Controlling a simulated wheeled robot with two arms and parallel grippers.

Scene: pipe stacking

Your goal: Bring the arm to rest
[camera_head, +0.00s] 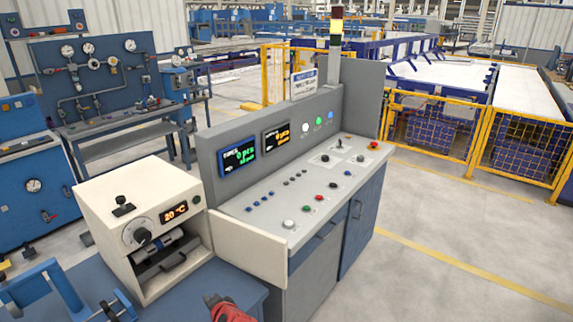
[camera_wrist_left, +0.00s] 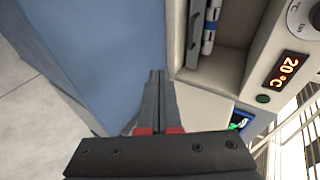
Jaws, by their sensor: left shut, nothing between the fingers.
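My left gripper (camera_head: 212,300) shows at the bottom edge of the head view as a small red and dark part, mostly cut off. It is low over the blue bench, in front and to the right of the cream box (camera_head: 105,195). In the left wrist view the gripper's two dark fingers (camera_wrist_left: 158,74) are together with nothing between them. They point over the blue bench top (camera_wrist_left: 110,40), beside the box's open front. My right gripper is not in view.
The box has a 20 °C display (camera_head: 174,212), a dial and a metal cylinder (camera_head: 158,246) in its opening. A grey control console (camera_head: 300,190) with buttons stands to the right. A blue frame (camera_head: 62,288) sits at lower left. Floor at right is clear up to yellow fencing (camera_head: 510,145).

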